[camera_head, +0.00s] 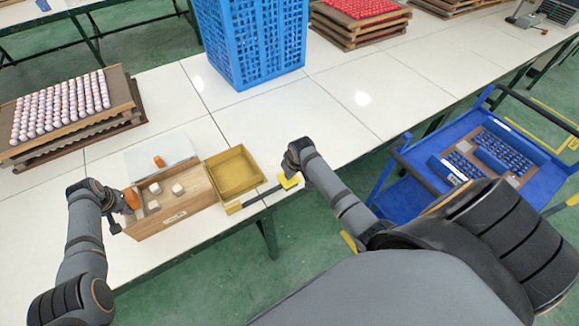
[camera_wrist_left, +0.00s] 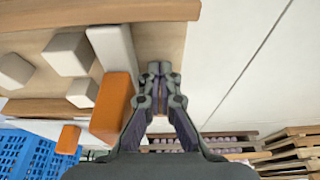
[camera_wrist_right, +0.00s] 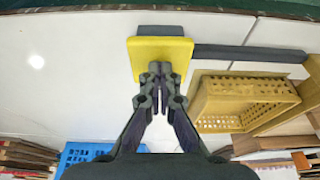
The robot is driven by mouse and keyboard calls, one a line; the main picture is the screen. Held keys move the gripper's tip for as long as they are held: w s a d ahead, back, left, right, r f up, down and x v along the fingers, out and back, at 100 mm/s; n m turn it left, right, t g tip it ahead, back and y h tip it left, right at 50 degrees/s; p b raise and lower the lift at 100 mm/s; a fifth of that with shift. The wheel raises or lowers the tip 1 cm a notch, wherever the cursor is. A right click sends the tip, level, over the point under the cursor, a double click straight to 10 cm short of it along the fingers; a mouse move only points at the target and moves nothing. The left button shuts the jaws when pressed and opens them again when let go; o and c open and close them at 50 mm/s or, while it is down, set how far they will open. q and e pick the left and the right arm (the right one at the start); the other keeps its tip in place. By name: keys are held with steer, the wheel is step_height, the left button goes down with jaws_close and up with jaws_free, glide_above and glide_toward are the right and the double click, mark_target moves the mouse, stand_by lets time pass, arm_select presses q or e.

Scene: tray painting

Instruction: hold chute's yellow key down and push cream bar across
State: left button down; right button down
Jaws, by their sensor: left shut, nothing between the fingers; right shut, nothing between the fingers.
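The wooden chute (camera_head: 200,190) stands near the table's front edge, with several pale cubes (camera_wrist_left: 70,54) inside. The cream bar (camera_wrist_left: 113,45) lies inside its end in the left wrist view, with an orange block (camera_wrist_left: 113,108) against it. My left gripper (camera_wrist_left: 158,72) is shut and empty, beside the orange block and bar; in the head view it is at the chute's left end (camera_head: 117,200). The yellow key (camera_head: 288,181) is at the end of a dark lever (camera_wrist_right: 250,53). My right gripper (camera_wrist_right: 160,72) is shut and empty over the key's edge; I cannot tell whether it presses it.
A mustard bin (camera_head: 213,171) stands at the chute's right end. A white panel with a second orange piece (camera_head: 159,161) is behind the chute. A blue crate (camera_head: 250,45) and stacked trays (camera_head: 125,100) stand farther back. A blue cart (camera_head: 400,205) is at right.

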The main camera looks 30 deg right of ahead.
mark_target(138, 204)
arm_select(q)
steer(key=shift+d, duration=1)
steer(key=shift+d, duration=1.1)
steer(key=shift+d, duration=0.9)
steer(key=shift+d, duration=1.15)
